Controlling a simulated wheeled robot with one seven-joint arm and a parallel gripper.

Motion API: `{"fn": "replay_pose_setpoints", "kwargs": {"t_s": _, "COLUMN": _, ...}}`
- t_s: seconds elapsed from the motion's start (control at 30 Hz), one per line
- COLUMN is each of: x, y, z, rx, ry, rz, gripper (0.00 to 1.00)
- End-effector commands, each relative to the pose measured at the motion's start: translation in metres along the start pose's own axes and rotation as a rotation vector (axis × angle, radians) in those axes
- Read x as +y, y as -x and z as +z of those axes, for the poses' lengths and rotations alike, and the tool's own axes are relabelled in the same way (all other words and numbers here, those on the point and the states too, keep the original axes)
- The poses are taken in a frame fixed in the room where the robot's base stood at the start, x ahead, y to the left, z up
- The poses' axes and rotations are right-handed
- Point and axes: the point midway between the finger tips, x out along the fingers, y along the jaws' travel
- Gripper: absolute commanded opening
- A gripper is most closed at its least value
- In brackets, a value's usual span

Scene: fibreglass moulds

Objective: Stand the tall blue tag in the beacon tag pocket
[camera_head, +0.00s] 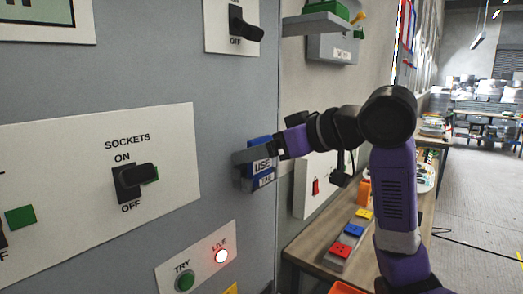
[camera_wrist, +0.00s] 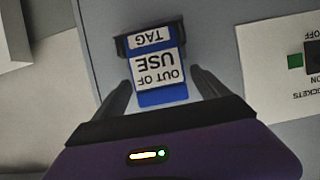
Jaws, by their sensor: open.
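A tall blue tag with a white "OUT OF USE" label (camera_wrist: 158,69) stands in a dark pocket (camera_wrist: 122,46) on the grey panel. A white label reading "TAG" shows at the pocket. In the head view the blue tag (camera_head: 263,165) is partly hidden by my gripper (camera_head: 259,153). In the wrist view my gripper (camera_wrist: 160,82) is open, with one finger on each side of the tag's free end. Small gaps show between the fingers and the tag. I cannot tell whether this pocket is the beacon one.
A "SOCKETS" switch plate (camera_head: 98,165) and a plate with a green button and a lit red "LIVE" lamp (camera_head: 221,256) are on the panel. A grey box (camera_head: 333,49) hangs at upper right under a shelf. A wooden bench (camera_head: 318,258) with coloured blocks stands at right.

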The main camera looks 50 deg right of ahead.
Motion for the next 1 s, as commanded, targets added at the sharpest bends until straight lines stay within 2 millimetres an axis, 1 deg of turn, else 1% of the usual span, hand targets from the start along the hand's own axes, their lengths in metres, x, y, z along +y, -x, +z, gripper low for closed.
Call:
{"fn": "replay_pose_setpoints", "kwargs": {"t_s": 0.07, "x": 0.0, "y": 0.001, "z": -0.003, "rx": 0.0, "ry": 0.0, "rz": 0.001, "gripper": 0.85}}
{"fn": "replay_pose_setpoints", "kwargs": {"t_s": 0.17, "x": 0.0, "y": 0.009, "z": -0.002, "rx": 0.001, "ry": 0.0, "rz": 0.001, "gripper": 0.85}}
{"fn": "replay_pose_setpoints", "kwargs": {"t_s": 0.27, "x": 0.0, "y": 0.025, "z": -0.002, "rx": 0.003, "ry": 0.003, "rz": 0.002, "gripper": 0.85}}
{"fn": "replay_pose_setpoints", "kwargs": {"t_s": 0.5, "x": 0.001, "y": 0.076, "z": -0.002, "rx": 0.005, "ry": 0.003, "rz": 0.004, "gripper": 0.85}}
{"fn": "replay_pose_setpoints", "kwargs": {"t_s": 0.7, "x": 0.001, "y": 0.107, "z": -0.003, "rx": 0.003, "ry": 0.002, "rz": 0.003, "gripper": 0.85}}
{"fn": "replay_pose_setpoints", "kwargs": {"t_s": 0.83, "x": 0.0, "y": 0.118, "z": -0.002, "rx": 0.001, "ry": 0.001, "rz": 0.002, "gripper": 0.85}}
{"fn": "replay_pose_setpoints", "kwargs": {"t_s": 1.0, "x": 0.0, "y": 0.122, "z": -0.003, "rx": 0.0, "ry": 0.001, "rz": 0.001, "gripper": 0.85}}
